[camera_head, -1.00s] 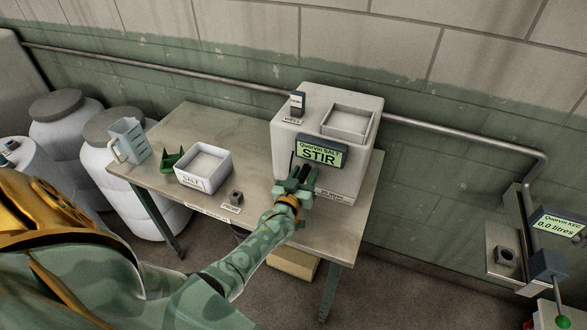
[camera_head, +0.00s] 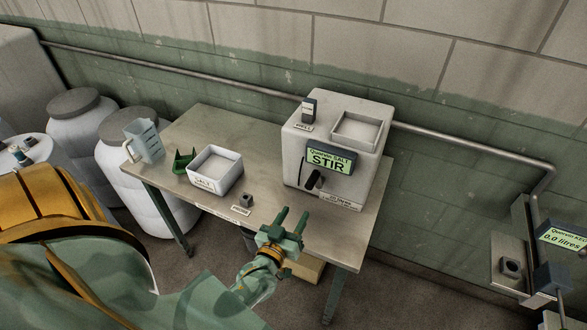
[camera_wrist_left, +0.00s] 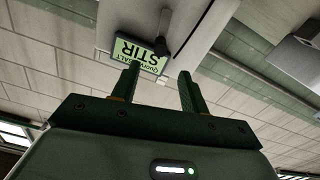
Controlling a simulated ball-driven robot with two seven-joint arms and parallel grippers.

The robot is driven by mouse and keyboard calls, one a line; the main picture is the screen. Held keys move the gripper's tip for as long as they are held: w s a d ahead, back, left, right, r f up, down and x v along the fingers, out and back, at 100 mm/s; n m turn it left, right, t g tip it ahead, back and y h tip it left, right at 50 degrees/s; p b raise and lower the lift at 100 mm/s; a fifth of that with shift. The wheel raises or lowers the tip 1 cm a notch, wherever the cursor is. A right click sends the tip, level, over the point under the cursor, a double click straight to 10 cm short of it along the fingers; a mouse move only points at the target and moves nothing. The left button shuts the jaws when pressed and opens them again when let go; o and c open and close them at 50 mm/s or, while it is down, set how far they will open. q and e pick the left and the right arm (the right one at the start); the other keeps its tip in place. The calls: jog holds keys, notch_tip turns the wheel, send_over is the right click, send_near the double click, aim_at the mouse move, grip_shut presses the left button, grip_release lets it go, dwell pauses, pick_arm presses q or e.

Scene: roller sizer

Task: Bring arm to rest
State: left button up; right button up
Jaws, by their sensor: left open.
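My left gripper (camera_head: 292,220) is open and empty, in front of the table's front edge and apart from the white machine (camera_head: 335,190). Its two green fingers point toward the machine. The machine's screen (camera_head: 330,159) reads "STIR", with a dark lever or spout below it. In the left wrist view the fingers (camera_wrist_left: 159,84) stand apart with nothing between them, and the screen (camera_wrist_left: 138,54) shows upside down beyond them. My right gripper is in neither view.
The table (camera_head: 195,125) holds a white salt tub (camera_head: 216,184), a green scoop-like piece (camera_head: 184,161), a clear jug (camera_head: 145,140) and a small dark block (camera_head: 246,200). White barrels stand at left. A wall unit (camera_head: 510,267) is at right. A box sits under the table.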

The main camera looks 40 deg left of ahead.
pick_arm(q)
jog(key=s+d+f+m+g+h+b, duration=0.1)
jog(key=s+d+f+m+g, duration=0.15)
jog(key=s+f, duration=0.45)
jog(key=s+d+f+m+g+h+b, duration=0.1)
jog(key=s+d+f+g+h, duration=0.2)
jog(key=f, duration=0.8)
jog(key=s+d+f+m+g+b, duration=0.1)
jog(key=s+d+f+m+g, duration=0.1)
jog(key=s+f+g, duration=0.45)
jog(key=s+f+m+g+b, duration=0.1)
jog(key=s+f+g+b, duration=0.1)
jog(key=s+f, duration=0.6)
jog(key=s+a+f+m+g+b, duration=0.1)
jog(key=s+f+b, duration=0.3)
jog(key=s+f, duration=0.5)
jog(key=s+m+g, duration=0.1)
jog(key=s, duration=0.4)
jog(key=shift+s+a+g, duration=0.2)
jog(key=shift+s+g, duration=0.1)
jog(key=shift+g, duration=0.1)
jog(key=shift+o, duration=0.2)
